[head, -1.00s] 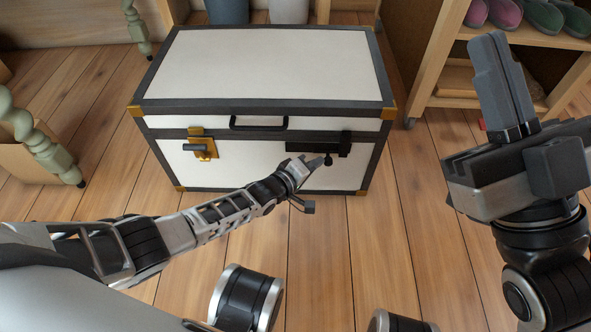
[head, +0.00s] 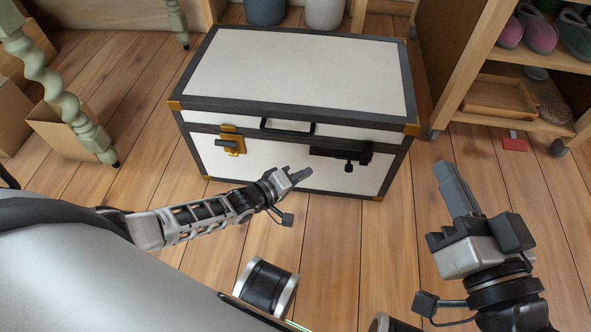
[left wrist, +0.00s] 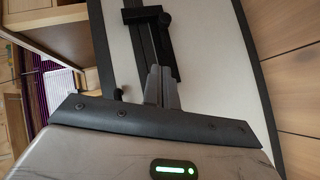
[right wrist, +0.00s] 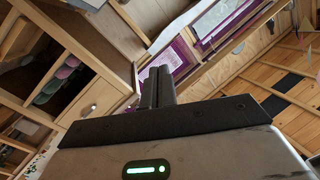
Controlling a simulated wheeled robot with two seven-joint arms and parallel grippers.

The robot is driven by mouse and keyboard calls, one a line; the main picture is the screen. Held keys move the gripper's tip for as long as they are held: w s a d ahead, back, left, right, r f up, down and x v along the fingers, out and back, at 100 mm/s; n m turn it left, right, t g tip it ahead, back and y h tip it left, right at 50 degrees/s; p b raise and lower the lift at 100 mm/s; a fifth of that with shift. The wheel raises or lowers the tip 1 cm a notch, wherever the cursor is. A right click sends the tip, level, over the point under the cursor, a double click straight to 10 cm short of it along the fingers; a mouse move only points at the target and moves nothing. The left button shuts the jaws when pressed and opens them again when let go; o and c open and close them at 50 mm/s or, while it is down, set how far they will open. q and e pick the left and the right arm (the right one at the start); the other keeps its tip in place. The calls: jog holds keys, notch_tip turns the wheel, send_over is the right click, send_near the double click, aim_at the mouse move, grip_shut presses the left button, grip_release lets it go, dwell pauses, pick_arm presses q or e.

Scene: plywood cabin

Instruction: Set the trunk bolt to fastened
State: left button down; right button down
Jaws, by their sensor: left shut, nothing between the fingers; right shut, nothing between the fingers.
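The white trunk (head: 297,72) with dark edging and brass corners stands closed on the floor. The black trunk bolt (head: 341,154) is on the right of its front, with a small knob (head: 349,167) hanging below it. A brass latch (head: 230,141) is at the front left. My left gripper (head: 301,175) is shut and empty, in front of the trunk, below and left of the bolt and apart from it. In the left wrist view the bolt (left wrist: 150,45) lies beyond the fingertips. My right gripper (head: 449,172) is shut and empty, right of the trunk, with its fingers pointing up.
A wooden shelf (head: 455,75) with slippers stands at the right, a red tag (head: 514,143) on the floor beside it. A green turned leg (head: 62,95) and a box are at the left. The floor before the trunk is mostly clear.

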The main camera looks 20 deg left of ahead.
pick_arm(q)
jog(key=shift+v, duration=1.2)
pick_arm(e)
jog(key=shift+s+a+f+m+g, duration=0.1)
jog(key=shift+s+f+m+g, duration=0.25)
jog(key=shift+f+g, duration=0.2)
pick_arm(q)
jog(key=shift+p, duration=0.35)
